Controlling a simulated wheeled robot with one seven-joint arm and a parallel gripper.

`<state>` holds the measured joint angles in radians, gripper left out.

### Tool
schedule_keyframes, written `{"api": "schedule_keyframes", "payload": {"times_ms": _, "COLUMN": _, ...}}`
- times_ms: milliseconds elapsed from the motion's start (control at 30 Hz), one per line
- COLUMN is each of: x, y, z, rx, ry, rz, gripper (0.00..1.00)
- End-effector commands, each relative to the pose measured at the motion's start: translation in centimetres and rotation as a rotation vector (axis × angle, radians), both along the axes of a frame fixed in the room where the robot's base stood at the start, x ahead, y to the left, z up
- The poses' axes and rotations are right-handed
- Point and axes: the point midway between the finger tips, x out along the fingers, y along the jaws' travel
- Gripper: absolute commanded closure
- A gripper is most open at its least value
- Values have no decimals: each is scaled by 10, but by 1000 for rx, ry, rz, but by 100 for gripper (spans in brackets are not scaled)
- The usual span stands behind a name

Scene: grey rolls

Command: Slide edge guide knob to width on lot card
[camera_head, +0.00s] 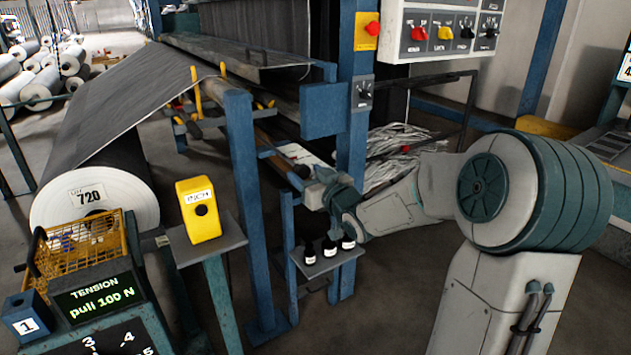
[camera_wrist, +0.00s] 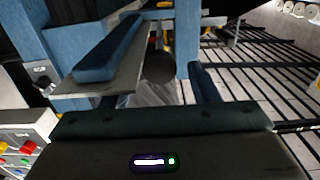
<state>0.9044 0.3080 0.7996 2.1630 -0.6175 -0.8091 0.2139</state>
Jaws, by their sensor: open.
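The lot card (camera_head: 88,196) on the end of the big grey roll (camera_head: 120,165) reads 720. A dark round knob (camera_wrist: 158,67) shows in the wrist view, ahead of my gripper (camera_wrist: 156,88) and in line with the gap between its fingers. My gripper is open, with one finger on each side of that gap. I cannot tell whether the fingers touch the knob. In the head view my gripper (camera_head: 328,178) is beside a white scale plate (camera_head: 297,154) on the frame; its fingertips are partly hidden, and the scale's marks are too small to read.
A blue post (camera_head: 243,190) and small shelf with several black bottles (camera_head: 330,249) stand close to my gripper. A yellow INCH box (camera_head: 203,209) and a TENSION display (camera_head: 100,294) reading pull 100 N stand at left. A switch panel (camera_head: 443,31) hangs above.

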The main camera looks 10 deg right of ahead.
Motion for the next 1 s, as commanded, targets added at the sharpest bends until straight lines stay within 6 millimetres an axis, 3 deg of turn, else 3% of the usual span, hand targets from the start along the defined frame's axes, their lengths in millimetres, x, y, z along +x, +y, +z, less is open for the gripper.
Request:
{"api": "schedule_keyframes", "payload": {"times_ms": 167, "x": -21, "y": -7, "z": 3, "rx": -3, "ry": 0, "rz": -3, "gripper": 45}}
{"api": "schedule_keyframes", "payload": {"times_ms": 600, "x": -110, "y": -36, "z": 2, "rx": -2, "ry": 3, "rz": -2, "gripper": 45}}
{"api": "schedule_keyframes", "payload": {"times_ms": 800, "x": -128, "y": -42, "z": 1, "rx": -1, "ry": 1, "rz": -1, "gripper": 45}}
{"api": "schedule_keyframes", "payload": {"times_ms": 1000, "x": -130, "y": -42, "z": 0, "rx": 0, "ry": 1, "rz": 0, "gripper": 45}}
